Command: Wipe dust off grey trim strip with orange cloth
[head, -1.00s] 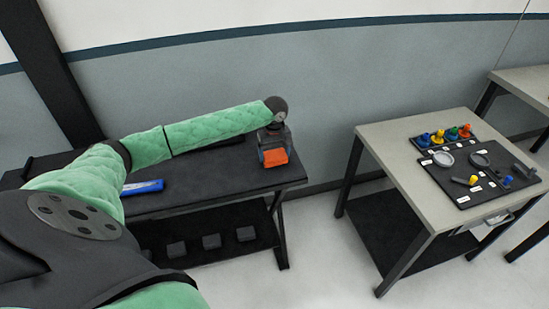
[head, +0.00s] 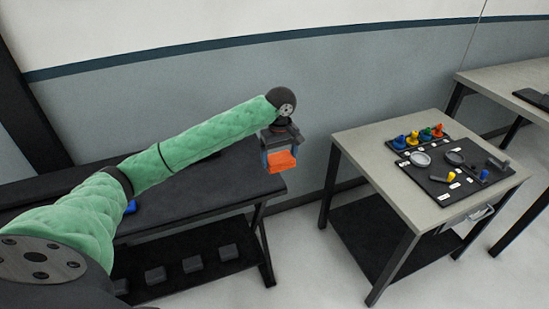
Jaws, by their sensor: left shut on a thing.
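The orange cloth (head: 282,161) is a folded pad held in my left gripper (head: 279,152), near the right end of the dark bench. The gripper is shut on the cloth and points down; whether the cloth touches anything beneath is unclear. I cannot make out a grey trim strip for certain; my left arm covers much of the dark bench (head: 215,187). My right gripper is not in view.
A blue object (head: 130,207) lies on the bench, partly behind my arm. Several dark blocks (head: 192,264) sit on its lower shelf. A light-topped table (head: 375,137) at right holds a dark mat (head: 437,198) with small parts. Floor shows between bench and table.

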